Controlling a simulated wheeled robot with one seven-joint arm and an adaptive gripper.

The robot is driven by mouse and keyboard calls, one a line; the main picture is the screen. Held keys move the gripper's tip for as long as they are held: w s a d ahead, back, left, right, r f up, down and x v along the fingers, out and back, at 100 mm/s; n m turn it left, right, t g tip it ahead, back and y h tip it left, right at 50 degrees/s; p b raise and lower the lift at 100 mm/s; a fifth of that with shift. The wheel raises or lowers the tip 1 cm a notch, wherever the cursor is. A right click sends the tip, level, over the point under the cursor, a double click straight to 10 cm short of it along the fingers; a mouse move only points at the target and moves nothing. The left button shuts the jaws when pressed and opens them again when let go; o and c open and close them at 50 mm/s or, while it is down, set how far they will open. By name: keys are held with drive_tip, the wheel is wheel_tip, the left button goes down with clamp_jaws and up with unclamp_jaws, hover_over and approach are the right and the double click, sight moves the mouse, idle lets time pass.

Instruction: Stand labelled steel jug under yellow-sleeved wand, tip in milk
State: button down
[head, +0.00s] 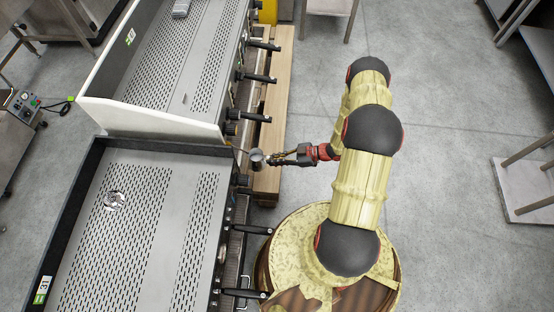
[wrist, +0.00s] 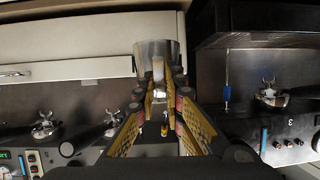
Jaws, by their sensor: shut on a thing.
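The steel jug (wrist: 157,53) is between my fingertips, at the top middle of the wrist view. In the head view the jug (head: 257,160) is small and dark beside the front of the coffee machines, near where the two meet. My gripper (head: 271,160) is shut on it; in the wrist view its yellow-padded fingers (wrist: 160,88) reach to the jug. I cannot read a label or see milk inside. A small yellow piece (wrist: 164,131) shows between the fingers; I cannot tell whether it is the wand's sleeve. A blue-sleeved wand (wrist: 227,80) hangs to the right, apart from the jug.
A white-sided coffee machine (head: 160,124) and a dark-edged one (head: 62,210) stand end to end on the left. Black portafilter handles (head: 250,229) stick out from their fronts. A wooden bench (head: 276,110) runs alongside. Grey floor (head: 450,110) is open on the right.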

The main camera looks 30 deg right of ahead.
sight(268, 157)
drive_tip(key=shift+w+a+r, duration=0.15)
drive_tip(key=shift+w+a, duration=0.55)
drive_tip(key=shift+a, duration=0.35)
drive_tip(key=shift+w+a+r+h, duration=0.1)
drive_tip(key=shift+r+h, duration=0.2)
drive_tip(key=shift+r, duration=0.6)
drive_tip(key=shift+r+g+h+p, duration=0.5)
drive_tip(key=shift+r+p, duration=2.15)
drive_tip(key=shift+r, duration=0.05)
drive_tip(key=w+a+f+t+y+b, duration=0.1)
drive_tip(key=w+a+f+b, duration=0.1)
drive_tip(key=w+a+b, duration=0.3)
drive_tip(key=a, duration=0.3)
drive_tip(key=shift+w+a+y, duration=0.3)
drive_tip(key=shift+w+a, duration=0.05)
drive_tip(key=shift+w, duration=0.05)
drive_tip(key=c, duration=1.8)
unclamp_jaws()
drive_tip(key=shift+c, duration=0.2)
drive_tip(key=shift+o, duration=0.2)
